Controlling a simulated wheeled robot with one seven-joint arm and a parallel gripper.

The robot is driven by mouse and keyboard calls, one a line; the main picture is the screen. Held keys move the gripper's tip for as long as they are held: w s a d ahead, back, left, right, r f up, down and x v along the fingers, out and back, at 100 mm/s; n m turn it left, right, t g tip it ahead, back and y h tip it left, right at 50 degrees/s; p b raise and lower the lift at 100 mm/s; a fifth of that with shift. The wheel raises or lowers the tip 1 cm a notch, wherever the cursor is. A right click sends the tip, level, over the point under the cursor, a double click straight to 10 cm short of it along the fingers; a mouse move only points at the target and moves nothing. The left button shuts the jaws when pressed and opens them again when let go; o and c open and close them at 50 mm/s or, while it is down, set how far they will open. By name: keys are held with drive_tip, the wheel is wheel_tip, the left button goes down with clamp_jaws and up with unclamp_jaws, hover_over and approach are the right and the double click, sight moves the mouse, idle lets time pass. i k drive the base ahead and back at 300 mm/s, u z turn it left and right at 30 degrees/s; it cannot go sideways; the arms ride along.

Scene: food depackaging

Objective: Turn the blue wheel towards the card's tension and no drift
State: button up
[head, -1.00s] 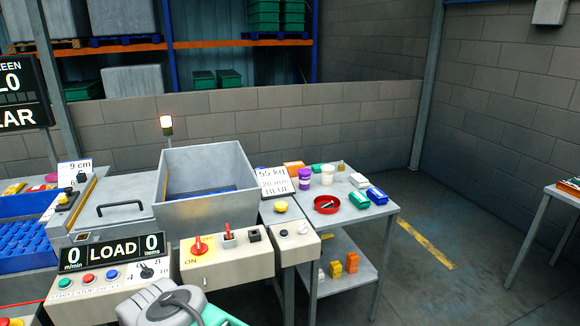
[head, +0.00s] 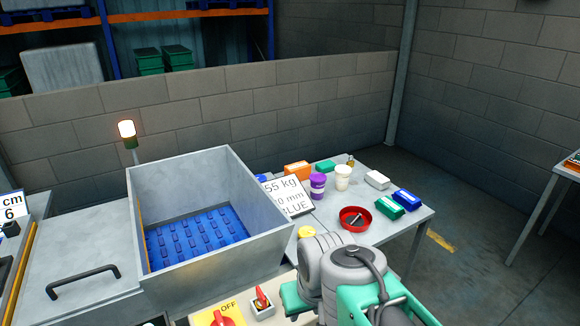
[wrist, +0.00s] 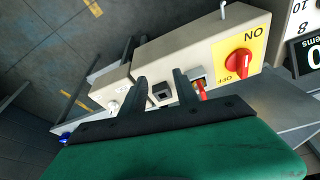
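The white card (head: 287,197) leans beside the hopper in the head view; it reads 55 kg, a partly hidden mm figure, and BLUE. No blue wheel can be made out for sure. A small blue part (wrist: 65,137) shows at the lower left of the wrist view, too small to identify. My gripper (wrist: 160,76) is open and empty, its two dark fingers apart over the control box (wrist: 150,60). A black square button (wrist: 160,93) shows between the fingers, and a red lever (wrist: 201,90) just right of them.
A grey hopper (head: 215,170) with a blue belt (head: 195,238) stands left. The side table holds a red dish (head: 355,218), purple tub (head: 317,186), white cup (head: 343,177) and several packs. A red OFF/ON switch (wrist: 239,63) sits on yellow. Floor beyond the table is clear.

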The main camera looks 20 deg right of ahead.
sight(262, 179)
drive_tip(key=z, duration=0.05)
drive_tip(key=i, duration=0.15)
drive_tip(key=z, duration=2.2)
drive_tip(key=i, duration=2.2)
drive_tip(key=u, duration=3.95)
drive_tip(key=i, duration=0.5)
drive_tip(key=z, duration=0.15)
